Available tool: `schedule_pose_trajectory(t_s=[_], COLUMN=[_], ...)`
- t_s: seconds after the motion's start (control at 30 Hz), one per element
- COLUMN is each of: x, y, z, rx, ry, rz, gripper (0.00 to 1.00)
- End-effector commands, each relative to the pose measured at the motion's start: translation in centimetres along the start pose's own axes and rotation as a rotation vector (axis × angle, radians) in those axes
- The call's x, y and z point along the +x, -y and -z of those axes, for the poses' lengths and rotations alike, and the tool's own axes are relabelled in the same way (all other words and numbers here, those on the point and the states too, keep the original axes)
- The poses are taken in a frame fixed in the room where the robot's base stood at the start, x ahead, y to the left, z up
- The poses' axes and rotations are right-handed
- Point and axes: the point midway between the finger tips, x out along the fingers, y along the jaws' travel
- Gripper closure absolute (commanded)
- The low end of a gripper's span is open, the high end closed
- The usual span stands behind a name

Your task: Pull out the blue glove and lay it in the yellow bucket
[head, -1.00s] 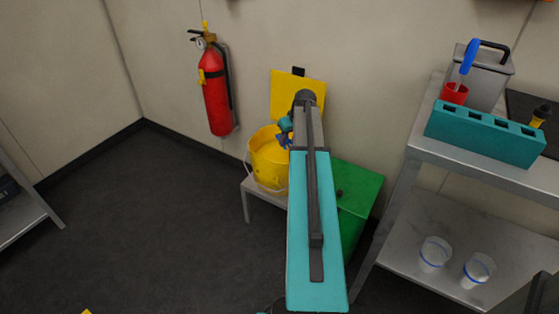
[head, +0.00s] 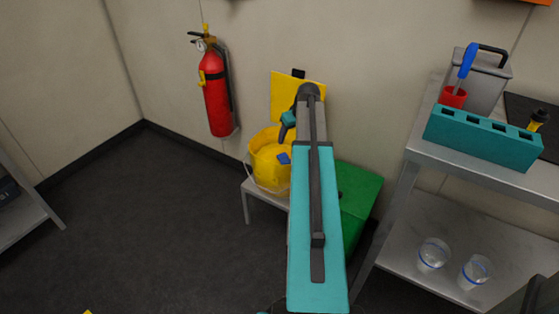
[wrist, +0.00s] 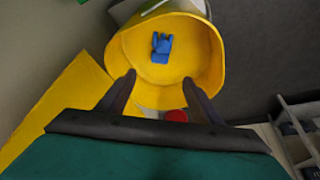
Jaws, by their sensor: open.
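The yellow bucket (head: 268,165) stands on a small light stand in front of the wall. The blue glove (wrist: 162,48) lies inside the bucket, against its yellow inner surface, in the wrist view. In the head view a bit of the glove (head: 284,158) shows at the bucket, beside my arm. My gripper (wrist: 158,90) is open and empty above the bucket, its two fingers apart and clear of the glove. In the head view my arm hides part of the bucket's right side.
A green box (head: 359,190) stands right of the bucket, and a yellow panel (head: 284,92) is on the wall behind. A red fire extinguisher (head: 215,90) hangs at left. A metal shelf (head: 420,165) stands at right.

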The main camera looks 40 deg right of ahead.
Motion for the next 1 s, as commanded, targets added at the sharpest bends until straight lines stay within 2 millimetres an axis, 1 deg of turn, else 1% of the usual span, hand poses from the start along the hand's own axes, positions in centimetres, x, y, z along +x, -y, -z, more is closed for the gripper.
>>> schedule_pose_trajectory(t_s=[0.03, 0.2, 0.4, 0.5, 0.7, 1.0], x=[-1.2, -4.0, -7.0, -8.1, -9.2, -9.3], y=[0.0, 0.0, 0.0, 0.0, 0.0, -0.1], z=[0.0, 0.0, 0.0, 0.0, 0.0, 0.0], rx=[0.000, 0.001, 0.000, 0.000, 0.000, 0.001], ry=[-0.002, -0.002, -0.002, -0.001, -0.001, -0.001], rz=[-0.001, -0.001, -0.002, -0.001, -0.001, -0.001], gripper=[0.40, 0.40, 0.40, 0.40, 0.40, 0.40])
